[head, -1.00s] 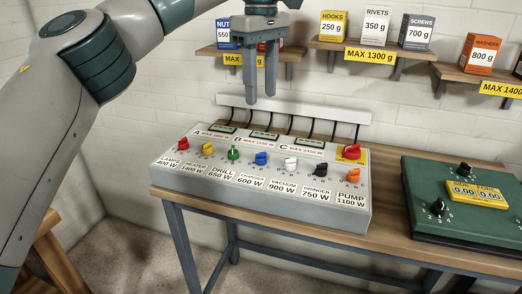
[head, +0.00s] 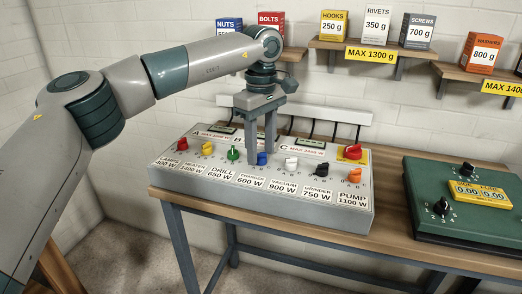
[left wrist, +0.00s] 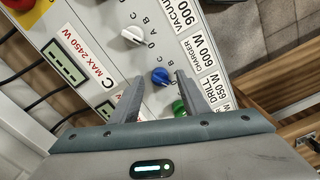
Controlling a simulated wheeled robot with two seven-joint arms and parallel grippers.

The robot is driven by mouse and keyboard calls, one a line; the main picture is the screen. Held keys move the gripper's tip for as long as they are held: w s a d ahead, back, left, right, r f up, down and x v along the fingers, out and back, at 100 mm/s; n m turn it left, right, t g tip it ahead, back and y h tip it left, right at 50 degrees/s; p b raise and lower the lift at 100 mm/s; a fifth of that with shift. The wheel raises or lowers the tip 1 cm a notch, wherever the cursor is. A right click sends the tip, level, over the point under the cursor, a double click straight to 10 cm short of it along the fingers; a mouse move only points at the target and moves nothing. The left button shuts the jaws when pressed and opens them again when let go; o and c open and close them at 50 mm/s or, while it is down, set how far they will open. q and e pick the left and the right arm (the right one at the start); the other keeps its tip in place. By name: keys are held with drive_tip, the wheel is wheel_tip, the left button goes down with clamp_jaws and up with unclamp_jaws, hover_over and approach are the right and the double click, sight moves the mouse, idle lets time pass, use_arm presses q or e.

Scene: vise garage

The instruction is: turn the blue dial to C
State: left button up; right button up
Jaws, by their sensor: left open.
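The blue dial (head: 262,158) sits on the sloped grey panel (head: 220,180), above the label CHARGER 600 W. My left gripper (head: 261,155) points down at it, with its fingers just over and behind the dial. In the left wrist view the blue dial (left wrist: 161,76) shows just ahead of and between the two open fingertips (left wrist: 157,80), with letters printed beside it. I cannot tell whether the fingers touch it. Its pointer direction is hard to read. My right gripper is not in view.
The green dial (head: 233,153) is close on the left and the white dial (head: 291,163) on the right. A red knob (head: 352,152) stands at the panel's right end. A green box (head: 458,200) with black knobs is on the bench to the right.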

use_arm(q)
drive_tip(key=shift+f, duration=0.45)
clamp_jaws()
